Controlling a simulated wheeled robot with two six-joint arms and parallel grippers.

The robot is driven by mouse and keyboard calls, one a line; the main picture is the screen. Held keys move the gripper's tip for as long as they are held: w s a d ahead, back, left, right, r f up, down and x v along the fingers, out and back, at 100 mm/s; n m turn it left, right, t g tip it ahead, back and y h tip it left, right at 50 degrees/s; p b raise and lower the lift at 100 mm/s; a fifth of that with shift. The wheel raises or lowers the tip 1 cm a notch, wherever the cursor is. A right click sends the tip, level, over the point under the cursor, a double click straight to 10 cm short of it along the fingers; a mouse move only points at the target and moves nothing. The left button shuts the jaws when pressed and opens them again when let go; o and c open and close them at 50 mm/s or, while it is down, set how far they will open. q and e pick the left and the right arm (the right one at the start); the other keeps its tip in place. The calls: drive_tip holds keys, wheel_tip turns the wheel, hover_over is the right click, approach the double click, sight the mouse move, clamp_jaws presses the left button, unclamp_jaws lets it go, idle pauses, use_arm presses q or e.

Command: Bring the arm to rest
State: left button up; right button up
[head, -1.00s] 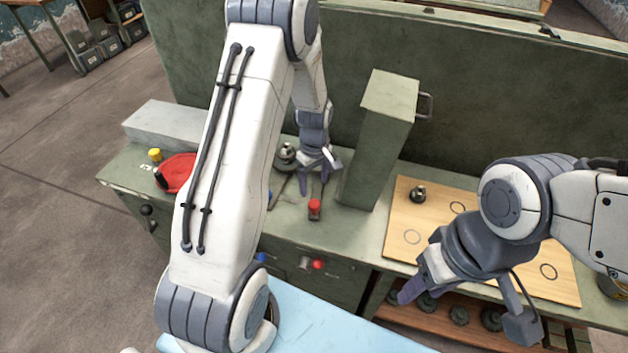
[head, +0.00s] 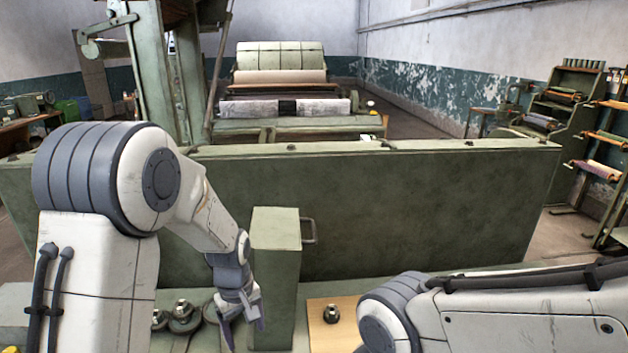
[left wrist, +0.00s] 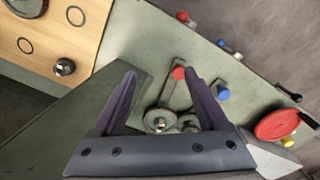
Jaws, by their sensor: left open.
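My left arm reaches over the bench, with its left gripper (head: 243,325) pointing down just left of a tall green box-like post (head: 274,275).
A tall green panel (head: 400,210) stands behind the bench. A wooden board (left wrist: 50,40) with rings drawn on it holds a dark knobbed piece (left wrist: 64,67). The green post, with a side handle, stands close to the left gripper.

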use_arm(q)
drive_tip(key=s+d+r+m, duration=0.85)
drive_tip(key=s+d, duration=0.25)
drive_tip(key=s, duration=0.2)
drive_tip(key=s+r+m, duration=0.1)
drive_tip(key=s+m, duration=0.6)
drive_tip(key=s, duration=0.3)
drive_tip(key=shift+d+r+h+b, duration=0.3)
drive_tip(key=shift+d+r+h, duration=0.05)
drive_tip(key=shift+r+h, duration=0.05)
